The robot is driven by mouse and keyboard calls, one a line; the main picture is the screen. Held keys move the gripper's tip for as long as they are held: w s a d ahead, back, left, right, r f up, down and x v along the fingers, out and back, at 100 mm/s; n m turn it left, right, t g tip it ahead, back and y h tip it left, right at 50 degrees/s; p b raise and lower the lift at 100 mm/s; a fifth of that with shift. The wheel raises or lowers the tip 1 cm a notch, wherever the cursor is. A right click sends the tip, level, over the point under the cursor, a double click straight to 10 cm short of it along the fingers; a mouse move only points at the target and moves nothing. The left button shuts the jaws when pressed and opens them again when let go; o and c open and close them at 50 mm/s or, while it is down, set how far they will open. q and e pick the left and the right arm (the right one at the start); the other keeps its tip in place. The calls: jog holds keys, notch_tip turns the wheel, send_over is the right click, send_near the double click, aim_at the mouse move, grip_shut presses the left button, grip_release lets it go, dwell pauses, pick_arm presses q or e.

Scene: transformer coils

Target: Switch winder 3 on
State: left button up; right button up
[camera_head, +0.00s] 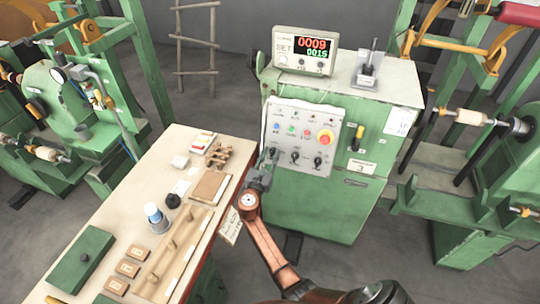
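The green winder cabinet (390,190) stands right of centre, with a small label plate (361,167) whose mark is too small to read surely. Black rotary knobs (294,158) sit along the panel's lower edge. A lever with a yellow handle (357,138) is on the cabinet front. My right gripper (268,160) is at the panel's lower left corner, close to the leftmost knob; contact and finger opening cannot be told. My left gripper is not in view.
A lit counter box (303,52) and a small stand (367,70) sit on the cabinet. The workbench (110,222) at left holds a cup (156,218), wooden pieces and a green box (82,258). Green winding machines stand at both sides. Grey floor shows in front.

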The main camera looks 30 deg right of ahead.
jog(key=shift+c, duration=0.2)
grip_shut()
